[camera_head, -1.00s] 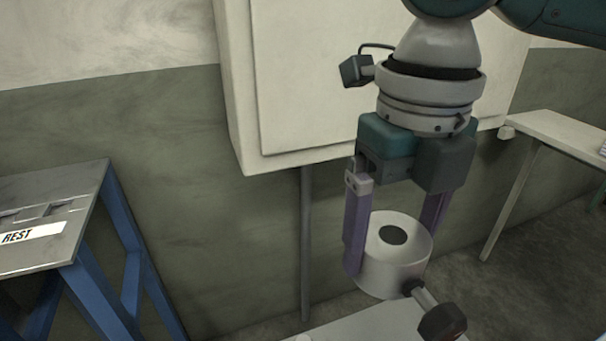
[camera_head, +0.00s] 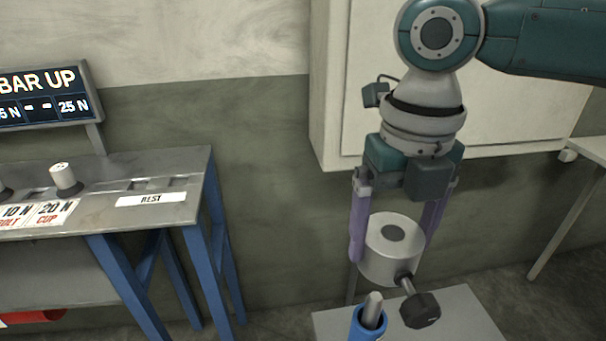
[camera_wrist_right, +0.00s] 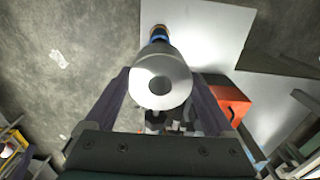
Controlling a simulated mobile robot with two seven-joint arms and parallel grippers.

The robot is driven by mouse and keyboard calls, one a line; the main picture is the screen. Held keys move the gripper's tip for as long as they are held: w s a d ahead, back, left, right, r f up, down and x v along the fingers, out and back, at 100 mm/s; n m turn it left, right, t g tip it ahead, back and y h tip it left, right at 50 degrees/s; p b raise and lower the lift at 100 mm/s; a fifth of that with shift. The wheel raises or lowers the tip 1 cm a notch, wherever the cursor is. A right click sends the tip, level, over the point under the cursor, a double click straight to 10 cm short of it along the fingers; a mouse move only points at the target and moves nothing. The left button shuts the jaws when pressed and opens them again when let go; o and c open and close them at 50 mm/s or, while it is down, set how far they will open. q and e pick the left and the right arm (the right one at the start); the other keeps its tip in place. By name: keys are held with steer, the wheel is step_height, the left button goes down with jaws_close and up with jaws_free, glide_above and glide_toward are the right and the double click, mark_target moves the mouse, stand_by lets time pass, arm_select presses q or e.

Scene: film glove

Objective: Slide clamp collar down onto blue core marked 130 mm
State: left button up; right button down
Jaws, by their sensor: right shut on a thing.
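A white-grey clamp collar (camera_head: 392,252) with a dark round hole in its top hangs upright between the purple fingers of my right gripper (camera_head: 400,235). A black knob (camera_head: 420,309) on a short stem sticks out of its lower side. The collar also shows in the right wrist view (camera_wrist_right: 160,80). The blue core (camera_head: 368,324), with a grey rod tip on top, stands at the bottom edge, below and to the left of the collar and apart from it in this view. Its lower part is cut off and no 130 mm mark is readable. My left gripper is not in view.
A grey table (camera_head: 465,312) lies beneath the collar. At left stands a blue-legged bench (camera_head: 190,205) with a REST label (camera_head: 152,199), a small white knob (camera_head: 65,178) and a display (camera_head: 45,97). A pale cabinet (camera_head: 335,100) hangs on the wall behind my right arm.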

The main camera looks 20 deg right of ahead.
steer(key=shift+f+b, duration=1.65)
steer(key=shift+f, duration=1.25)
steer(key=shift+r, duration=0.1)
steer(key=shift+p, duration=0.3)
steer(key=shift+p, duration=0.5)
steer(key=shift+f, duration=0.35)
